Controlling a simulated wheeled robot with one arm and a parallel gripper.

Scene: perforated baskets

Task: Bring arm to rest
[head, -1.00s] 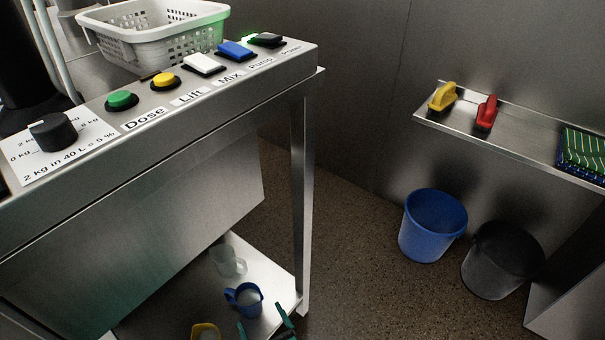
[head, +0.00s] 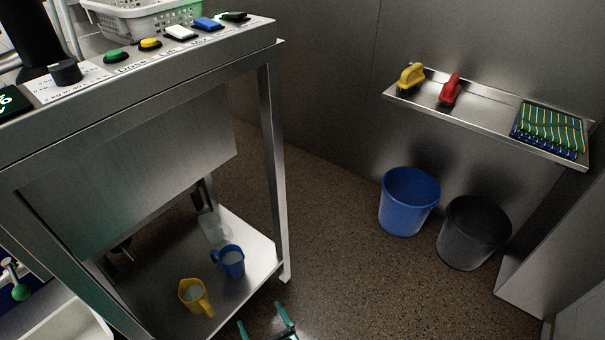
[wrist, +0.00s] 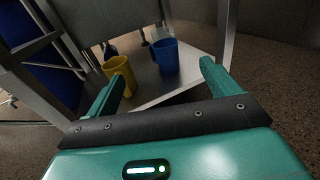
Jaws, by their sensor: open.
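My gripper (head: 265,326) is at the bottom edge of the head view, over the floor in front of the steel stand. In the wrist view my gripper (wrist: 165,85) has its two green fingers wide apart with nothing between them that it holds. Beyond the fingers, a yellow jug (wrist: 120,75) and a blue jug (wrist: 166,56) stand on the stand's lower shelf, apart from the gripper. In the head view the yellow jug (head: 195,296) and blue jug (head: 231,261) are left of the gripper. The rest of my arm is mostly out of view.
The stand's lower shelf (head: 258,252) also bears a clear jug (head: 213,226). Its top panel has several buttons and a white basket (head: 150,18). A blue bucket (head: 408,203) and a black bucket (head: 473,234) stand at right below a wall shelf (head: 470,113). Floor between is clear.

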